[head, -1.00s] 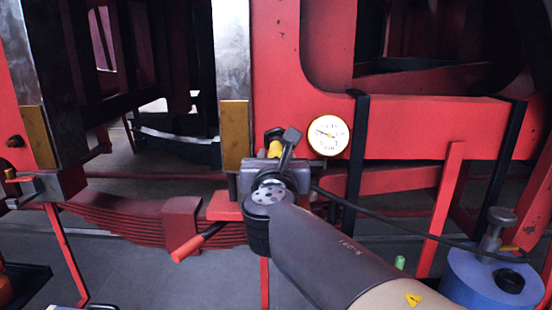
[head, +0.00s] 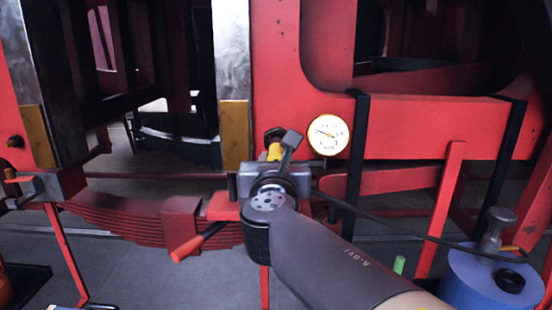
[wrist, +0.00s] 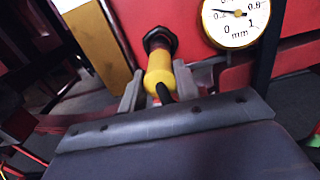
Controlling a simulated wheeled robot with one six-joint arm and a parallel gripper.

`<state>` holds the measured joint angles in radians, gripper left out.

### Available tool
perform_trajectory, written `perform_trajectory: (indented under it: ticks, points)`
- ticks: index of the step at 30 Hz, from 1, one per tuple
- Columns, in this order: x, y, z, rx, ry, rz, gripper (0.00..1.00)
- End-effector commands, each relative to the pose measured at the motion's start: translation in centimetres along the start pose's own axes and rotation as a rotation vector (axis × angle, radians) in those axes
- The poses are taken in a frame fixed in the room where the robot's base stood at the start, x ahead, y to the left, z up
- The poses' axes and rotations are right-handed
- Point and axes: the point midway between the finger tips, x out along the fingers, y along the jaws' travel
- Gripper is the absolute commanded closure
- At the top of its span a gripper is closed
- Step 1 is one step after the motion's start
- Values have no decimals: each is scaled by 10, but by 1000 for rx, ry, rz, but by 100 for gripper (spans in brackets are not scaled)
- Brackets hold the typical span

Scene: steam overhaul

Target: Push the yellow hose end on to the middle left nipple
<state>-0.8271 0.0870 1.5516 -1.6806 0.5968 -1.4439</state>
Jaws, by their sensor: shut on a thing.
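The yellow hose end (wrist: 158,72) is between the two grey fingers of my gripper (wrist: 158,88), which is shut on it. In the head view the hose end (head: 274,152) shows as a small yellow piece just beyond my gripper. A dark hex-shaped nipple (wrist: 159,40) sticks out of the red frame straight ahead of the hose end. It also shows in the head view (head: 273,134). The hose end's far rim meets or overlaps the nipple in the wrist view; I cannot tell how far it is on. A dark hose leaves the near end of the yellow piece.
A round dial gauge (head: 328,135) sits close to the right of the nipple. A brass-coloured block (head: 235,135) stands close on the left. A red-handled part (head: 200,242) juts out below left. A blue cylinder (head: 490,280) stands at the lower right.

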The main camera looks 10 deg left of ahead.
Motion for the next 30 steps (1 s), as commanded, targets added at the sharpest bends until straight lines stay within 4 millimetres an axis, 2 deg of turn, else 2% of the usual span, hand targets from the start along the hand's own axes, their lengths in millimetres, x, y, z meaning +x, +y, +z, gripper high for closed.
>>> perform_trajectory:
  ticks: [15, 30]
  points:
    - [-36, 0, 1, 0, -2, 1, 100]
    - [-40, -1, 0, 0, -1, -1, 100]
